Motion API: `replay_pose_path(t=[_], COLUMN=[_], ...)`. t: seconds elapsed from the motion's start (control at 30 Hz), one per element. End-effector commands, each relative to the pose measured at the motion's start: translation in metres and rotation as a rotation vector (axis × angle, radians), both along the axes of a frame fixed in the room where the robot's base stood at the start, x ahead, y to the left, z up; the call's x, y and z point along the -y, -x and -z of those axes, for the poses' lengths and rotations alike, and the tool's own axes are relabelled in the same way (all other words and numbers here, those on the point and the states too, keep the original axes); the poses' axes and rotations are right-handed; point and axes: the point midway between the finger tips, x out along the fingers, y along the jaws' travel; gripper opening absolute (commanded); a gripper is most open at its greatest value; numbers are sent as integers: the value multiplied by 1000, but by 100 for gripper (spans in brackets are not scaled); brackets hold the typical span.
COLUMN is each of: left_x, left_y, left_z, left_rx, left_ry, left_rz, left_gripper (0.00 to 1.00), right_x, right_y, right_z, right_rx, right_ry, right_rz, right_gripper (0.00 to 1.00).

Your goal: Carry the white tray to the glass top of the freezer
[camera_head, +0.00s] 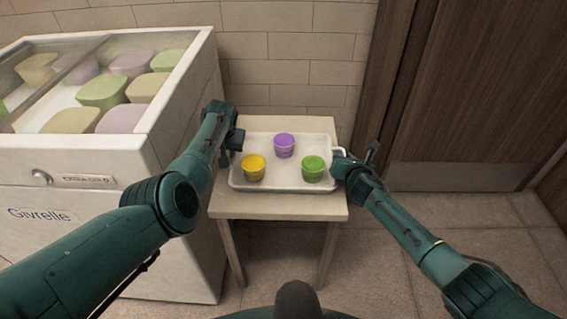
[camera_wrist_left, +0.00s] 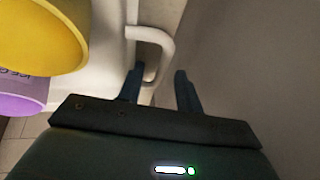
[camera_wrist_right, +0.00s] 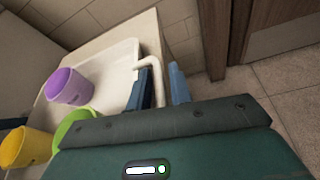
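The white tray (camera_head: 270,188) lies flat on a small table, with a yellow tub (camera_head: 253,168), a purple tub (camera_head: 285,146) and a green tub (camera_head: 313,169) standing in it. My left gripper (camera_head: 232,142) is at the tray's left end; in the left wrist view its fingers (camera_wrist_left: 160,88) are apart beside the tray's left handle (camera_wrist_left: 160,42). My right gripper (camera_head: 345,160) is at the right end; in the right wrist view its closer-set fingers (camera_wrist_right: 161,88) have the right handle (camera_wrist_right: 156,72) between them and look shut on it. The freezer's glass top (camera_head: 50,75) is at the left.
The white freezer (camera_head: 110,235) stands just left of the wooden table (camera_head: 280,206), and its top is higher than the tabletop. Tubs in several colours show under the glass. A tiled wall (camera_head: 290,60) is behind, a brown door (camera_head: 480,80) at right. The floor at right is clear.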

Motion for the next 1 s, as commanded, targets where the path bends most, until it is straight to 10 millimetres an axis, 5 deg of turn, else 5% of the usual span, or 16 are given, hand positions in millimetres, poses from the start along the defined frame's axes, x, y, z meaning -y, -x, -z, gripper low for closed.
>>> replay_pose_path(t=[0.4,0.67,0.83,1.0], left_x=[-1,-1,-1,0], left_y=[-1,-1,-1,-1], left_z=[3,3,3,3], left_rx=[0,0,0,0], left_ry=[1,1,1,1], left_rz=[-1,0,0,0], left_gripper=[35,15,1,0], right_x=[-1,-1,-1,-1], right_y=[-3,-2,-2,-2], right_z=[1,1,1,1], right_rx=[0,0,-1,-1], right_ry=[-2,-1,-1,0], right_rz=[-1,-1,-1,-1], right_gripper=[21,0,0,0])
